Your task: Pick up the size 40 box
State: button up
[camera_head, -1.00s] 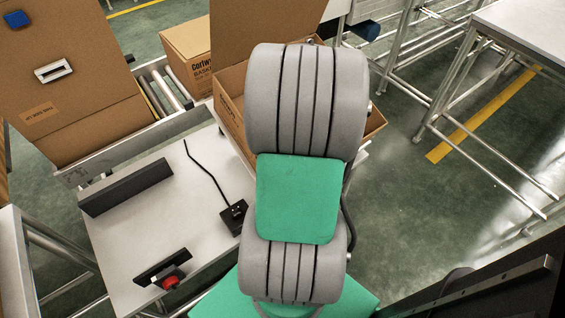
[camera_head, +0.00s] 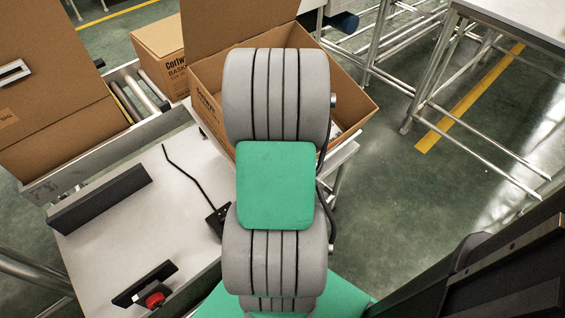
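Several cardboard boxes show in the head view, but I cannot read a size 40 mark on any of them. A large box (camera_head: 62,120) stands at the left with a handle cut-out and small print on its side. A closed box with "Corlw... BASK..." print (camera_head: 160,48) sits at the back. An open box (camera_head: 352,98) lies behind my arm, which hides much of it. Something pale lies inside it near its right edge. My gripper is not in view; only my grey and green arm links show.
A roller conveyor (camera_head: 142,92) runs between the boxes. A white table (camera_head: 130,235) carries a dark bar (camera_head: 100,198), a red button (camera_head: 155,299) and a cable. A steel-legged table (camera_head: 530,22) stands at the right. Green floor (camera_head: 385,190) is open at centre right.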

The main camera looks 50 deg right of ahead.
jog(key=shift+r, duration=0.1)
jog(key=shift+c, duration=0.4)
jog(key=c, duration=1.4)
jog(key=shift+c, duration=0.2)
